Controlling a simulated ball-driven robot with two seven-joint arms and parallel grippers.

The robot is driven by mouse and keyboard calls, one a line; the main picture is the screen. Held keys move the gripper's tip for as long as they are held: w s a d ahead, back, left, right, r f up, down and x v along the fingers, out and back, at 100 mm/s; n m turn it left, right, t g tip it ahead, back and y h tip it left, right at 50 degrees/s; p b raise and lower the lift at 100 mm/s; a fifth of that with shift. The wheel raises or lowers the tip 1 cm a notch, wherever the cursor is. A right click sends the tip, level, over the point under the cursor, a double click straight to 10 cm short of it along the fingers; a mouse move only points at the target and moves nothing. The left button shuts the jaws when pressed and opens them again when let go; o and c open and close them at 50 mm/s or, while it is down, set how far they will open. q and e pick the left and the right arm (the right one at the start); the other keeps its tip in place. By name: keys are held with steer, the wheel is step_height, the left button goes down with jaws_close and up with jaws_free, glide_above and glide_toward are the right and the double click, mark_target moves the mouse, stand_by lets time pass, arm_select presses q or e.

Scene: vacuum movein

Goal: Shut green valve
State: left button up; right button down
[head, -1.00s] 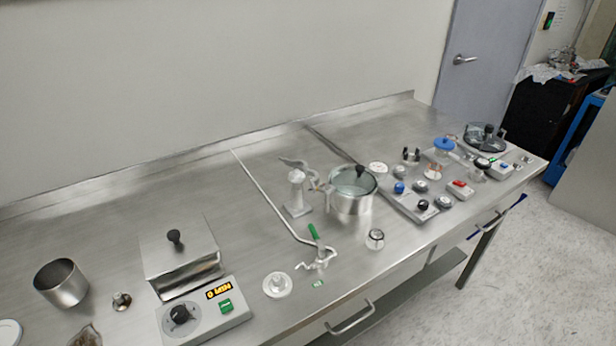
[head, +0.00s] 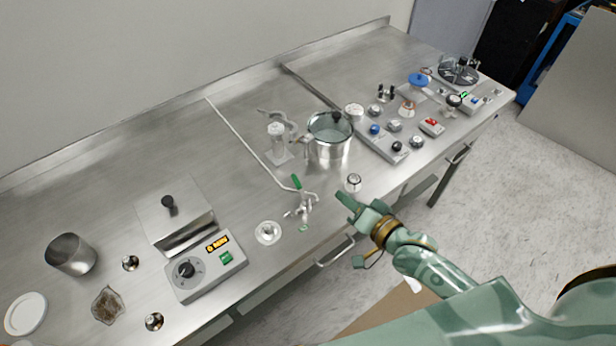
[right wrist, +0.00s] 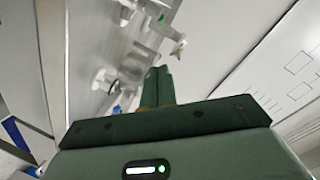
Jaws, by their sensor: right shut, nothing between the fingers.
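The green valve handle (head: 296,182) sits on a small metal valve at the end of a thin pipe on the steel bench, tilted up to the left. The valve body (head: 303,207) is below it. My right gripper (head: 342,197) is shut and empty, to the right of the valve and apart from it, near the bench's front edge. My left gripper is not in view.
A glass-lidded pot (head: 330,147) and a white stand (head: 278,142) are behind the valve. A small round knob (head: 353,182) is close to my right gripper. A white disc (head: 268,232) and a heater box (head: 205,266) are left. A drawer handle (head: 335,252) juts out in front.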

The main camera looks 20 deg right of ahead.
mark_target(300, 188)
steer(key=shift+m+t, duration=0.3)
steer(key=shift+m, duration=0.4)
steer(key=x, duration=0.3)
steer(key=b+x, duration=0.1)
steer(key=x, duration=0.2)
steer(key=b+x, duration=0.1)
steer(key=x, duration=0.2)
steer(key=shift+w+d+r, duration=0.1)
steer(key=shift+w+d, duration=0.2)
steer(key=shift+w, duration=0.1)
steer(key=a, duration=0.1)
steer(key=a+f, duration=0.1)
steer(key=shift+w+a+f, duration=0.15)
steer(key=shift+a+f, duration=0.15)
steer(key=shift+f, duration=0.05)
steer(key=shift+a+f+b, duration=0.25)
steer(key=shift+a+b, duration=0.05)
steer(key=shift+a, duration=0.15)
steer(key=shift+d, duration=0.1)
